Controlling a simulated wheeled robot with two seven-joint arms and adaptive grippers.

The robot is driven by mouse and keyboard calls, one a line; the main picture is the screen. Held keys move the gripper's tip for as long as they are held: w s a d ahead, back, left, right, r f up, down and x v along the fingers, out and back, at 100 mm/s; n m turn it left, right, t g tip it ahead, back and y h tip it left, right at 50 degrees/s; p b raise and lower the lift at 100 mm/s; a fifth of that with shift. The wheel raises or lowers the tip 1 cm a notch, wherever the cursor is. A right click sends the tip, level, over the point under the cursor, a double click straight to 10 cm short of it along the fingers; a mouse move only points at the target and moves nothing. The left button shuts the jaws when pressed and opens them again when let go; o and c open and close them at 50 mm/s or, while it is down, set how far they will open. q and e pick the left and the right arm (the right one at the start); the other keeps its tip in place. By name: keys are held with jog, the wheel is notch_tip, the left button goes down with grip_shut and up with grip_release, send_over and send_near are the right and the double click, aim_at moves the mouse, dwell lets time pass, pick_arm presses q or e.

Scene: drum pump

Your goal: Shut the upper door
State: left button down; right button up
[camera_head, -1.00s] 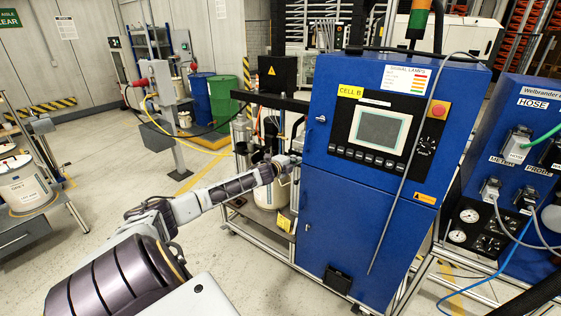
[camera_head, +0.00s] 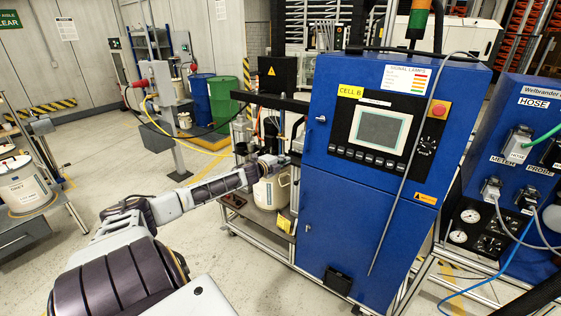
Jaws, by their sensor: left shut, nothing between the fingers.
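The blue cabinet's upper door (camera_head: 340,104), with the screen (camera_head: 379,130), a button row and a red button on a yellow plate, sits flush with the front as far as I can see. A small handle (camera_head: 320,119) is at its left edge. The lower door (camera_head: 345,225) below also looks flush. My left gripper (camera_head: 284,161) is shut and empty, just left of the cabinet's left edge near the seam between the doors. It appears apart from the cabinet; its fingertips are small and partly lost against the clutter behind. My right gripper is out of view.
A white container (camera_head: 272,192) stands on the frame behind my left gripper. A thin grey rod (camera_head: 402,190) slants across the cabinet front. A blue hose panel (camera_head: 525,140) stands at right.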

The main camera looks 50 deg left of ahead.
pick_arm(q)
jog(key=shift+s+a, duration=0.25)
jog(key=shift+s, duration=0.15)
jog(key=shift+r, duration=0.1)
dwell(0.4)
jog(key=shift+n, duration=0.3)
